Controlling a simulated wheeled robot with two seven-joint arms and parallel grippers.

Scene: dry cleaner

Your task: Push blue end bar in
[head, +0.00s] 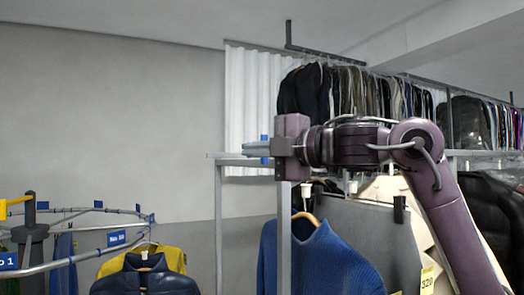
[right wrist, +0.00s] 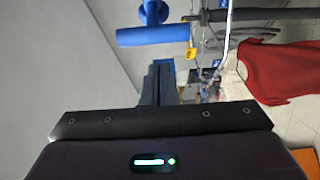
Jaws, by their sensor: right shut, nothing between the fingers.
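The blue end bar (head: 265,160) shows as small blue ends above and below my right gripper's fingers in the head view; its middle is hidden behind them. In the right wrist view a blue T-shaped bar (right wrist: 152,37) appears beyond the fingertips, left of centre at the top. My right gripper (head: 246,148) points left at the height of the grey rail, with its fingers together and empty. The closed fingers also show in the right wrist view (right wrist: 160,85). I cannot tell whether they touch the bar. My left gripper is out of view.
A grey rail frame (head: 285,230) stands under my right gripper. A blue sweater (head: 310,262) and a grey garment hang nearby. A curved rail (head: 85,255) with blue tags stands at lower left. Dark clothes (head: 350,92) hang behind. A red cloth (right wrist: 285,72) hangs at right in the wrist view.

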